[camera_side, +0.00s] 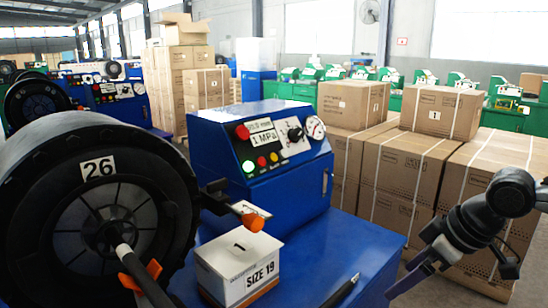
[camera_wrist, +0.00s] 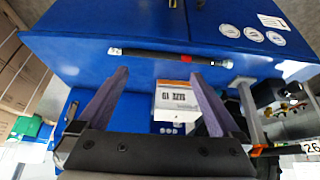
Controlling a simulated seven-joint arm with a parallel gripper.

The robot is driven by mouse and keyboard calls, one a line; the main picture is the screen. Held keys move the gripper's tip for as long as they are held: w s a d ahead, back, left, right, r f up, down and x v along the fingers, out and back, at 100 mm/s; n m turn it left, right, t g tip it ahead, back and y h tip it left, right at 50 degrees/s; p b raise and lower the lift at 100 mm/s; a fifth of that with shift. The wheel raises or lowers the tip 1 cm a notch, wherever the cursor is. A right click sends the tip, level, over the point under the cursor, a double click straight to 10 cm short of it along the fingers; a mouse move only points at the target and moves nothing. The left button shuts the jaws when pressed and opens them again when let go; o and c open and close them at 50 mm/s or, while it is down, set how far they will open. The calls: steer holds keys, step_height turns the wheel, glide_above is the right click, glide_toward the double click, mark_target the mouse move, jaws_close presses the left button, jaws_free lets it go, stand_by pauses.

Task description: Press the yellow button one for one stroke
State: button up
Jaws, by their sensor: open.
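The yellow button cannot be made out in the wrist view.
A large red button (camera_side: 242,131), a selector and a pressure gauge (camera_side: 315,127) share the panel. A white SIZE 19 box (camera_side: 240,268) stands on the blue top, near the round crimping head marked 26 (camera_side: 110,205). Cardboard cartons (camera_side: 405,170) stack behind.

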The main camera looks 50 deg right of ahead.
jaws_close()
stand_by(0.4)
stand_by(1.2)
